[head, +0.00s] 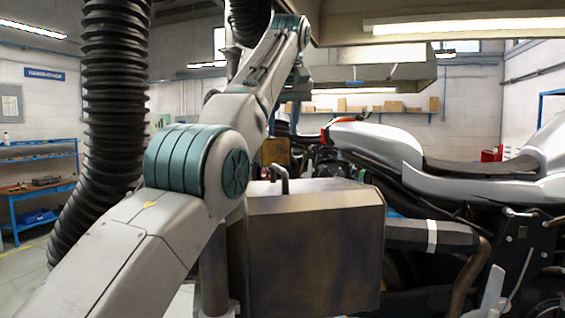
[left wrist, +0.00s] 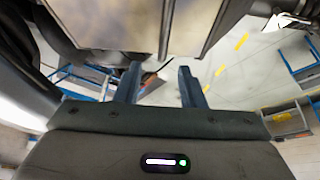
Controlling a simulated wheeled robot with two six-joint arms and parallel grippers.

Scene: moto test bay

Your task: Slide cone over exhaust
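A large bronze-grey metal hood (head: 315,240), probably the cone, stands in the centre of the head view with a black bar handle (head: 281,178) on top. The dark exhaust (head: 458,237) with a white band lies to its right; its left end meets the hood's edge in the picture, and I cannot tell whether it is inside. In the left wrist view my left gripper (left wrist: 160,84) is open and empty, with a metal box face (left wrist: 105,22), likely the hood's, just beyond. My right gripper is not in view.
A motorcycle with a silver tail (head: 480,180) fills the right side. A thick black corrugated hose (head: 112,100) hangs at the left. A blue shelf (head: 40,185) stands by the left wall. Open floor with yellow lines (left wrist: 222,70) shows in the left wrist view.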

